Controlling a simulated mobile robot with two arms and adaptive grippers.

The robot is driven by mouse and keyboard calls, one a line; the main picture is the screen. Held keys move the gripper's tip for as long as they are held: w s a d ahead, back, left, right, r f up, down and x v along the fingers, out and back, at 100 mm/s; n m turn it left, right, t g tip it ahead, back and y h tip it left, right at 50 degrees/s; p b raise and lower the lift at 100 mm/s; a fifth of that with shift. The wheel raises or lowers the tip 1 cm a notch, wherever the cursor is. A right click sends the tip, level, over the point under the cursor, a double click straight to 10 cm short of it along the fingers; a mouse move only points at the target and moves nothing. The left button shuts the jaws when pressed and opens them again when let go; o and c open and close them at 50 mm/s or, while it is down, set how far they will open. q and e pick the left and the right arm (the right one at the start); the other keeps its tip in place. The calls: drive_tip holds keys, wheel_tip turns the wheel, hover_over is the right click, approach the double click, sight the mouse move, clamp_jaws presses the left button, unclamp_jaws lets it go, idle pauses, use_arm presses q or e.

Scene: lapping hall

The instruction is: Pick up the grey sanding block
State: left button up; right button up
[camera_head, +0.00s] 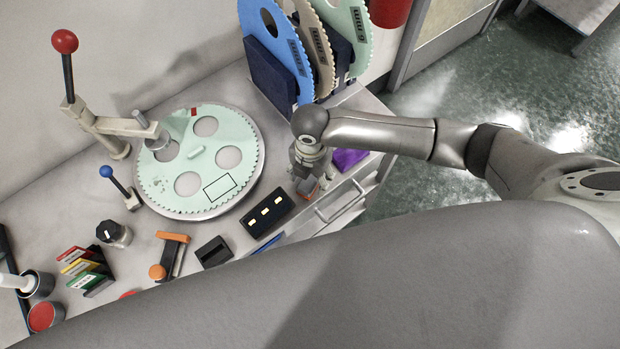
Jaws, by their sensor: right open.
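My right gripper (308,178) is open and points down near the front right edge of the bench. Between and below its fingers is a small block with an orange-brown part (306,187), mostly hidden by the gripper. I cannot tell whether it is the grey sanding block or whether the fingers touch it. A dark grey block (213,252) with a recess in its top lies farther left, apart from the gripper. My left gripper is not in view.
A black tray (252,228) with pale pieces lies left of the gripper. A purple cloth (348,159) lies to its right. Behind are a round toothed plate (155,187) and a rack (268,76) of upright discs. An orange-handled tool (172,255) lies left.

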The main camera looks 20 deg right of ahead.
sight(310, 179)
drive_tip(key=shift+f, duration=1.5)
drive_tip(key=shift+w, duration=0.1)
drive_tip(key=c, duration=1.3)
drive_tip(key=shift+r, duration=0.1)
drive_tip(key=shift+r, duration=0.35)
wheel_tip(310, 179, up, 2)
drive_tip(key=shift+r, duration=0.25)
drive_tip(key=s+a+r+b, duration=0.2)
drive_tip(key=s+a+r, duration=0.6)
drive_tip(key=s, duration=0.3)
drive_tip(key=shift+s+a+r+b, duration=0.15)
drive_tip(key=shift+a+r+b, duration=0.2)
drive_tip(key=shift+r, duration=0.55)
drive_tip(key=shift+d, duration=0.15)
